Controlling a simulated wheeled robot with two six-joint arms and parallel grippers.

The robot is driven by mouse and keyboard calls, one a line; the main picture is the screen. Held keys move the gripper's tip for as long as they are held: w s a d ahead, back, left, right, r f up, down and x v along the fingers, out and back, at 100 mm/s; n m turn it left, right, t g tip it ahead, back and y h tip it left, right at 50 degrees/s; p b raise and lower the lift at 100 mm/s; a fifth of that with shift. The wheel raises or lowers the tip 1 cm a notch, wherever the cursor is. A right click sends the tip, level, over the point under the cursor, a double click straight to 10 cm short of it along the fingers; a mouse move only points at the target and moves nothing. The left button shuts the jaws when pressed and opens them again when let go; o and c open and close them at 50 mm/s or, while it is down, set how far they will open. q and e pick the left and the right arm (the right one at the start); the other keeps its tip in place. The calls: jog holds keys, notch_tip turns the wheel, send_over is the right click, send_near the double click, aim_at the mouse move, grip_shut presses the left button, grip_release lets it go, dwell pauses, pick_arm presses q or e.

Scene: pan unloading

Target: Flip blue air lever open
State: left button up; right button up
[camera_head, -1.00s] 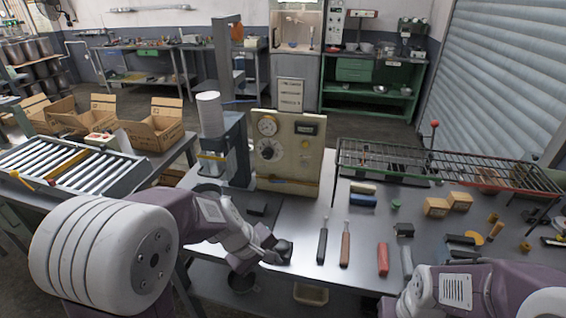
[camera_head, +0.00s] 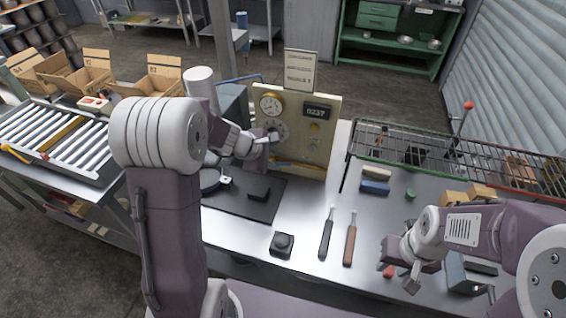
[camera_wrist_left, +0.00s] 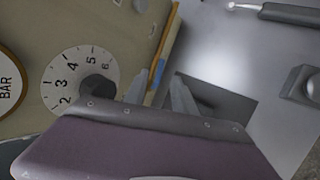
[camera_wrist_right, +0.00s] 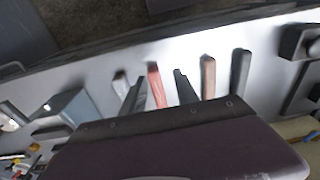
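The cream control panel (camera_head: 323,150) stands upright on the bench, with a gauge, a numbered dial and a display on its face. The blue lever (camera_head: 298,164) lies roughly level along the panel's lower face. It also shows in the left wrist view as a blue strip (camera_wrist_left: 170,45) at the panel's edge, partly behind my fingers. My left gripper (camera_head: 277,138) is in front of the panel, beside the numbered dial (camera_wrist_left: 75,80). Its two fingers (camera_wrist_left: 160,82) are apart and empty, pointing toward the lever. My right gripper (camera_head: 392,266) is open above the bench, with a red handle (camera_wrist_right: 156,85) below between its fingers.
A black button box (camera_head: 282,244) and two long-handled tools (camera_head: 326,240) lie in front of the panel. A wire rack (camera_head: 450,155) stands to the right. A cylinder-topped press stands left of the panel, partly behind my left arm. Roller conveyor (camera_head: 55,140) lies farther left.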

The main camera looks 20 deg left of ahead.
aim_at(285, 164)
pick_arm(q)
jog(key=x, duration=0.3)
jog(key=shift+w+f, duration=0.25)
jog(key=shift+f, duration=0.05)
pick_arm(e)
jog(key=shift+w+f, duration=0.15)
jog(key=shift+f, duration=0.2)
pick_arm(q)
jog(key=shift+w+d+f, duration=0.15)
jog(key=shift+d+f, duration=0.2)
pick_arm(e)
jog(key=shift+s, duration=0.3)
pick_arm(q)
jog(key=shift+w, duration=0.1)
jog(key=shift+c, duration=0.3)
pick_arm(e)
jog(key=shift+w, duration=0.15)
